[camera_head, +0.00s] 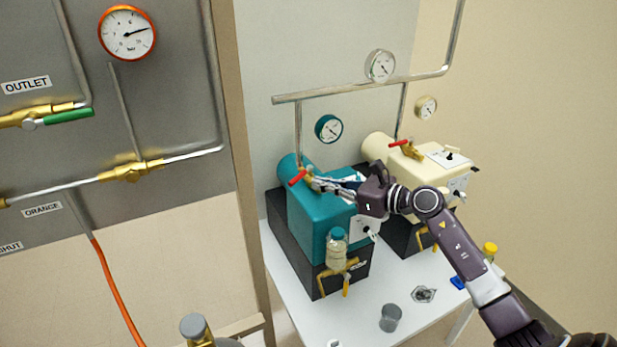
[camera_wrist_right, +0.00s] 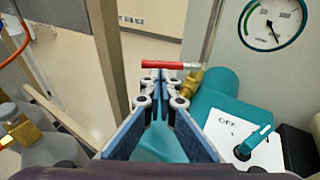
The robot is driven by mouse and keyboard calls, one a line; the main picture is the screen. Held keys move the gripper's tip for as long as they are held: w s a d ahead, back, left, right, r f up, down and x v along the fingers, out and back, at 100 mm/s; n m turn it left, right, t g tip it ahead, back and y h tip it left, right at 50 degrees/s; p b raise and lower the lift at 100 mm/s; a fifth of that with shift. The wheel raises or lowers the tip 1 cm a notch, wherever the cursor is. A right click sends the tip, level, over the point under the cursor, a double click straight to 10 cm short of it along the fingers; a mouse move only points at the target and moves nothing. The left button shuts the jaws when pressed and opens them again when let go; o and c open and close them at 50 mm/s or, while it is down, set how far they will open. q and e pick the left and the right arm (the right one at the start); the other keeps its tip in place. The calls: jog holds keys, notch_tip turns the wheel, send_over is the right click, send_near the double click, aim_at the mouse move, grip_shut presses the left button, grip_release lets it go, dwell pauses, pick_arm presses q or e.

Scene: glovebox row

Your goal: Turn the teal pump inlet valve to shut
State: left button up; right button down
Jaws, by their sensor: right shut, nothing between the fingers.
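The teal pump (camera_head: 308,222) stands on the white table, with its inlet valve's red handle (camera_head: 297,177) on a brass body at the top. In the right wrist view the red handle (camera_wrist_right: 163,64) lies crosswise just beyond the fingertips, with the brass body (camera_wrist_right: 190,82) at its right end. My right gripper (camera_head: 316,184) is shut and empty, its fingertips close to the handle. I cannot tell whether they touch it. In the right wrist view the fingertips (camera_wrist_right: 160,76) are together below the handle. My left gripper is not in view.
The cream pump (camera_head: 437,170) with its own red handle (camera_head: 398,143) stands to the right. A teal-rimmed gauge (camera_head: 329,128) hangs behind the teal pump. A bottle (camera_head: 337,252) is at its front. A grey cup (camera_head: 390,318) stands on the white table (camera_head: 350,325). A grey panel is at left.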

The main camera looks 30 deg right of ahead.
aim_at(299, 179)
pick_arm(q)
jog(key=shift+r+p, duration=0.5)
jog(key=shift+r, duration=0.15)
pick_arm(e)
jog(key=shift+x, duration=2.2)
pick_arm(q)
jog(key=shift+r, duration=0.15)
pick_arm(e)
jog(key=shift+r, duration=0.1)
